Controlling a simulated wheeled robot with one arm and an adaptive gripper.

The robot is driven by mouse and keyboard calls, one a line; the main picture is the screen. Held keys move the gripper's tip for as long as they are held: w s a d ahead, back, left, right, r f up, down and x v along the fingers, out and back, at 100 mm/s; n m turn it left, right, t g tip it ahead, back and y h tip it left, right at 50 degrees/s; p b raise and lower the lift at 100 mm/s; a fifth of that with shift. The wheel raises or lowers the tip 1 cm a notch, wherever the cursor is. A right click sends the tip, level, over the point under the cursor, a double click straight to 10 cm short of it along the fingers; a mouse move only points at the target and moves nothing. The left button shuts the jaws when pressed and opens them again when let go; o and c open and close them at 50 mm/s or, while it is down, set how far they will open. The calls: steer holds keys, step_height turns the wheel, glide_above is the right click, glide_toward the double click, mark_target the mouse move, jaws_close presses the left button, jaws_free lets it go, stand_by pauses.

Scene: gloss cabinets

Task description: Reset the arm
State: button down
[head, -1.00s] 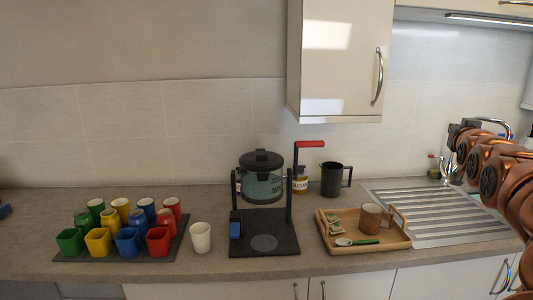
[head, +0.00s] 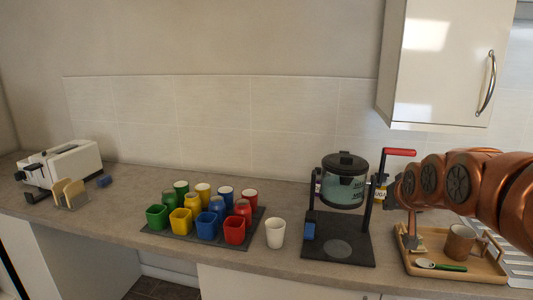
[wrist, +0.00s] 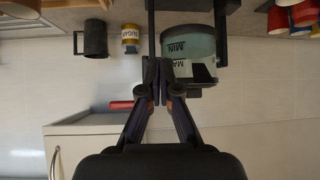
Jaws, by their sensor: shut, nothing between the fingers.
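My copper-coloured arm (head: 450,182) reaches in from the right edge of the head view, over the wooden tray. In the wrist view my gripper (wrist: 163,68) is shut, its black fingers together with nothing between them. Past the fingertips there is a dark glass jug (wrist: 190,45) with MIN and MAX marks. In the head view this jug (head: 344,188) hangs in a black stand (head: 338,250). The gripper itself is mostly hidden by the arm there.
A wooden tray (head: 455,272) holds a brown mug (head: 460,243) and a green-handled spoon. Coloured cups stand on a dark mat (head: 190,239), with a white cup (head: 275,233) beside it. A toaster (head: 65,163) is far left. A cabinet (head: 437,62) hangs above right.

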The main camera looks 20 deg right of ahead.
steer(key=s+a+f+n+g+y, duration=0.15)
steer(key=s+a+f, duration=0.25)
steer(key=a, duration=0.4)
steer(key=s+a+f+n+g+y, duration=0.1)
steer(key=s+a+f+g, duration=0.3)
steer(key=a, duration=0.4)
steer(key=s+a+f+n+g+y, duration=0.15)
steer(key=s+a+f, duration=0.3)
steer(key=a, duration=0.45)
steer(key=s+a+f+g, duration=0.1)
steer(key=s+a+f, duration=0.1)
steer(key=s, duration=0.4)
steer(key=s+a+f+n+g, duration=0.1)
steer(key=s+a+f+g, duration=0.1)
steer(key=s+a, duration=0.2)
steer(key=shift+s+g, duration=0.3)
steer(key=shift+s, duration=0.75)
steer(key=shift+f, duration=0.1)
